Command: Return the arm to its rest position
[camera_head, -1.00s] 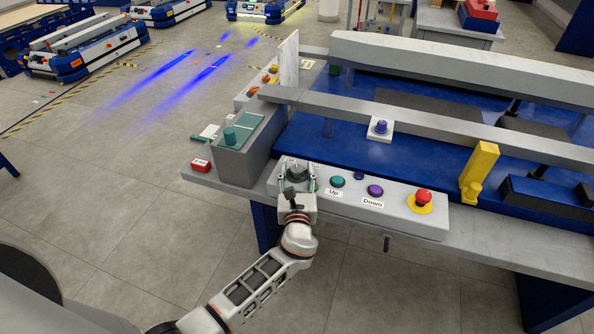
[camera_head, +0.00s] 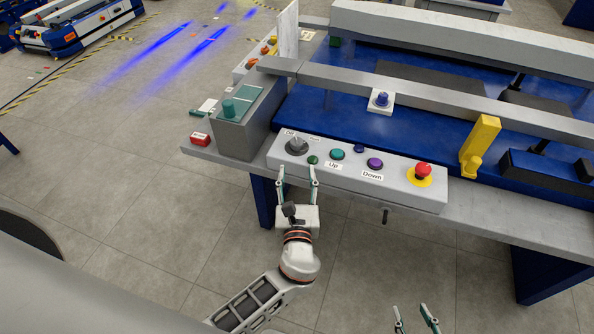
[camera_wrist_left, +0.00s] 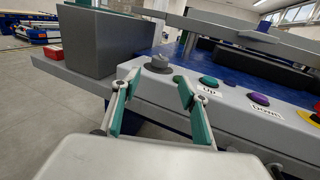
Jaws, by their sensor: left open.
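My left gripper (camera_head: 298,190) is open and empty in front of the control panel (camera_head: 400,197), apart from the grey rotary knob (camera_head: 296,146). In the left wrist view my left gripper (camera_wrist_left: 153,108) shows two green-padded fingers spread apart, with the knob (camera_wrist_left: 158,63) beyond them. The fingertips of my right gripper (camera_head: 415,318) show at the bottom edge of the head view, spread apart with nothing between them.
The panel carries a green Up button (camera_head: 337,154), a purple Down button (camera_head: 375,163) and a red emergency button (camera_head: 423,170). A grey box (camera_head: 251,130) stands left of the knob. Floor (camera_head: 150,220) is open in front of the table.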

